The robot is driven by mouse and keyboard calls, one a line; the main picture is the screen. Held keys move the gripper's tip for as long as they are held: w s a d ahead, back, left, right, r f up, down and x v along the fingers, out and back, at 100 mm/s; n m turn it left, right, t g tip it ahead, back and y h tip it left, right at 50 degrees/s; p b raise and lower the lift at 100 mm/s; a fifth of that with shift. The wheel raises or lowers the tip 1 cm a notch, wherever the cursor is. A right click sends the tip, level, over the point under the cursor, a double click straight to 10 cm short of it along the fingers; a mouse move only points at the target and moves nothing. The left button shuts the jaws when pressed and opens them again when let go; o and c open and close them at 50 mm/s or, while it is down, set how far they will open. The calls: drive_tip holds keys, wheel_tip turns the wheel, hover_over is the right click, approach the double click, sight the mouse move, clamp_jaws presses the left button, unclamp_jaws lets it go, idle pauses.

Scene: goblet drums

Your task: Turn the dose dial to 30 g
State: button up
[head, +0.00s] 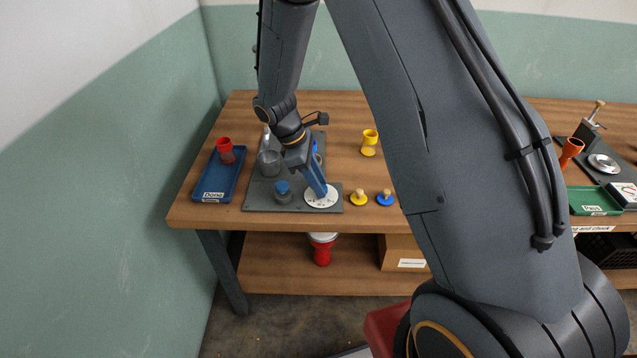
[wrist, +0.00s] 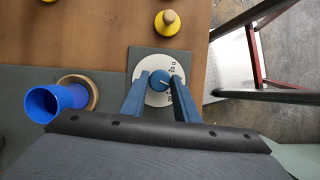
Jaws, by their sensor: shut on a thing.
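The dose dial is a white disc (head: 321,201) at the front right of a grey base plate, and it also shows in the wrist view (wrist: 146,96). Its blue knob (wrist: 158,81) has a short pale pointer line. A "20 g" mark is on the disc on the upper right side in the wrist view; another mark is partly covered by a finger. My gripper (head: 319,191) reaches down onto the dial. Its two blue fingers, also in the wrist view (wrist: 160,84), are shut on the knob, one on each side. The head view hides the knob behind the fingers.
A blue goblet (wrist: 55,102) stands in a wooden ring beside the dial. A blue-capped post (head: 283,191) and a grey cup (head: 269,162) share the plate. The blue tray (head: 212,187) holds a red goblet. Yellow (head: 359,198) and blue (head: 385,199) knobbed discs lie right of the dial.

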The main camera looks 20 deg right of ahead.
drive_tip(key=m+g, duration=0.1)
drive_tip(key=m, duration=0.1)
drive_tip(key=m+y, duration=0.1)
drive_tip(key=m, duration=0.2)
drive_tip(key=shift+w+d+m+g+b, duration=0.15)
drive_tip(key=shift+m+g+b, duration=0.15)
drive_tip(key=shift+g+b, duration=0.1)
idle(0.3)
drive_tip(key=o, duration=1)
drive_tip(key=shift+o, duration=0.2)
drive_tip(key=shift+r, duration=0.1)
drive_tip(key=b+v, duration=0.2)
drive_tip(key=v, duration=0.5)
drive_tip(key=shift+r, duration=0.3)
drive_tip(key=shift+w, duration=0.15)
